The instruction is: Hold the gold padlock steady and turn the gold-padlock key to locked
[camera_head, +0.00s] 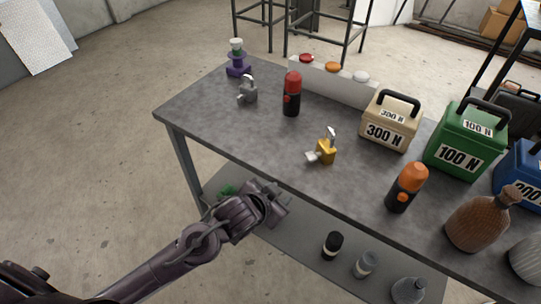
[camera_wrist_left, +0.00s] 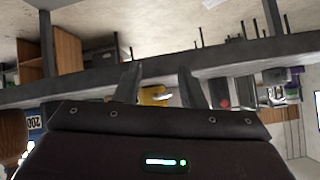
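The gold padlock (camera_head: 327,152) stands on the grey table, with a pale shackle on top that looks raised to one side. A light key (camera_head: 312,157) sticks out of its left side. My left gripper (camera_head: 274,196) is by the table's front edge, below and left of the padlock and apart from it. In the left wrist view the two fingers (camera_wrist_left: 159,88) are spread with nothing gripped, and the gold padlock (camera_wrist_left: 155,96) shows beyond, between them. Its key is hard to make out there. My right gripper is not in view.
A silver padlock (camera_head: 247,90) and a red-black bottle (camera_head: 292,93) stand farther back on the table. An orange-black bottle (camera_head: 406,187) and a beige 300 N weight (camera_head: 390,122) stand to the right. The tabletop (camera_head: 240,135) left of the gold padlock is clear.

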